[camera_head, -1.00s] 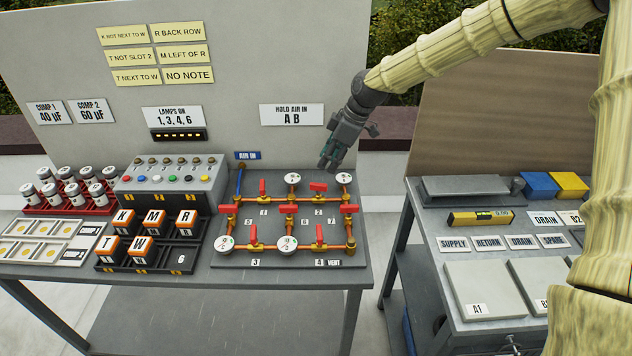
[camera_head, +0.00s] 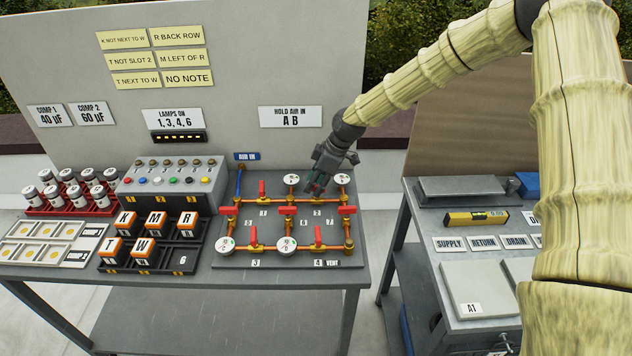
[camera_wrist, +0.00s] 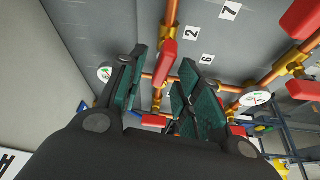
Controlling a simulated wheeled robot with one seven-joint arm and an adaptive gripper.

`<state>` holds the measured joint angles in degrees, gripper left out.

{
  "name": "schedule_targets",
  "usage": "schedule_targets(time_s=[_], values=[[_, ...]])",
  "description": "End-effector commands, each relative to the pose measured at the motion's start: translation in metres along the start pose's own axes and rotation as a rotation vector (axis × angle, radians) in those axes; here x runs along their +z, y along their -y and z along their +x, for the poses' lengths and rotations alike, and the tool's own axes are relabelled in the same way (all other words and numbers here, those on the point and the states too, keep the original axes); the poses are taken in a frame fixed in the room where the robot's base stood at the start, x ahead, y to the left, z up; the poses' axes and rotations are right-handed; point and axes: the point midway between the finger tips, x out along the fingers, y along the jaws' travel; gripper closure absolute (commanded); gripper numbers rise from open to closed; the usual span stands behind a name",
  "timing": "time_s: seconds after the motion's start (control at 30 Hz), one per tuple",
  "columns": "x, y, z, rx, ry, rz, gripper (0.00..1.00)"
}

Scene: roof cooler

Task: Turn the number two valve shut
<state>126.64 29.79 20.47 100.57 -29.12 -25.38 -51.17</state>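The pipe board (camera_head: 225,262) carries orange pipes, several red valve handles and round white gauges. The small white label for the number two valve (camera_head: 316,213) is below the upper pipe, between two similar labels. The valve's red handle is mostly hidden behind my gripper (camera_head: 316,187) in the head view. My gripper points down at the upper pipe, between the two upper gauges, with its fingers apart. In the wrist view a red handle (camera_wrist: 167,55) shows in the gap between the dark green fingers (camera_wrist: 155,95). Contact with it cannot be told.
A grey back panel (camera_head: 230,60) with signs rises behind the board. A second bench (camera_head: 445,325) stands right, across a gap. Neighbouring red handles (camera_head: 263,190) are close by.

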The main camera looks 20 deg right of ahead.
Motion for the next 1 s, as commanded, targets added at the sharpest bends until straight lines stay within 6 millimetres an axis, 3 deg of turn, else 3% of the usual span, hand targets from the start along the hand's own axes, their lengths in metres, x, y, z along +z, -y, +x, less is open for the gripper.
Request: schedule_targets(time_s=[0.2, 0.4, 0.77, 1.0], values=[[0.0, -0.0001, 0.0003, 0.0, 0.0, 0.0, 0.66], [0.0001, -0.0002, 0.0001, 0.0, 0.0, 0.0, 1.0], [0.0001, -0.0007, 0.0, 0.011, 0.0, 0.022, 1.0], [0.0001, -0.0008, 0.0001, 0.056, 0.001, 0.127, 1.0]])
